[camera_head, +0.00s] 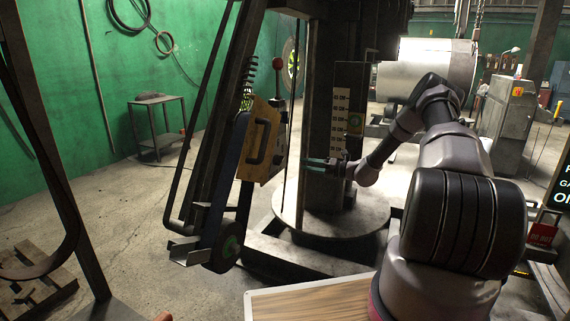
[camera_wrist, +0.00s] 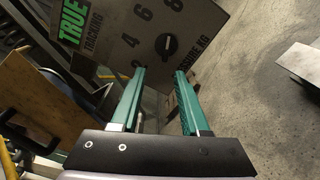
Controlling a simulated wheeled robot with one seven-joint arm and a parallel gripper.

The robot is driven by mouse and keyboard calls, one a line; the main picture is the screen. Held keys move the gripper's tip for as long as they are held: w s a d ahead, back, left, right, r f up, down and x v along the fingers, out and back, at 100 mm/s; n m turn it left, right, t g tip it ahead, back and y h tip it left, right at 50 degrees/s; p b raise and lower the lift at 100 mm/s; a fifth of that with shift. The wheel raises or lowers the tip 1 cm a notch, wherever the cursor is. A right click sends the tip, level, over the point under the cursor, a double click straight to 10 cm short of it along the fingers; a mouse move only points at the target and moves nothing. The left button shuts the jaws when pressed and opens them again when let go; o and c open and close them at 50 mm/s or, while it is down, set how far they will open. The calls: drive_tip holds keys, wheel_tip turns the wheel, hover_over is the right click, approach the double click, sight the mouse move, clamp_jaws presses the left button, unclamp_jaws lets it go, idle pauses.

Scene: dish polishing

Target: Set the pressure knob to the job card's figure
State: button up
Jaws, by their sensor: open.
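The pressure knob (camera_wrist: 166,45) is a small dark round knob with a pale pointer mark. It sits on a grey panel (camera_wrist: 118,42) printed with figures including 4, 6 and 8, and "PRESSURE KG" lettering partly cut off. I cannot tell exactly which figure the mark faces. My gripper (camera_wrist: 158,73) is open and empty, its two green fingers apart, with the knob seen beyond the gap between their tips. In the head view my gripper (camera_head: 322,163) reaches left from the arm; I cannot make out the knob there. No job card figure is readable.
A dark column (camera_head: 322,95) rises behind the gripper. A black sign (camera_head: 560,190) is cut off at the right.

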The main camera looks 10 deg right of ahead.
sight(278, 160)
drive_tip(key=w+a+f+m, duration=0.1)
drive_tip(key=w+a, duration=0.5)
drive_tip(key=a, duration=0.2)
drive_tip(key=shift+w+t, duration=0.3)
drive_tip(key=shift+w, duration=0.05)
clamp_jaws()
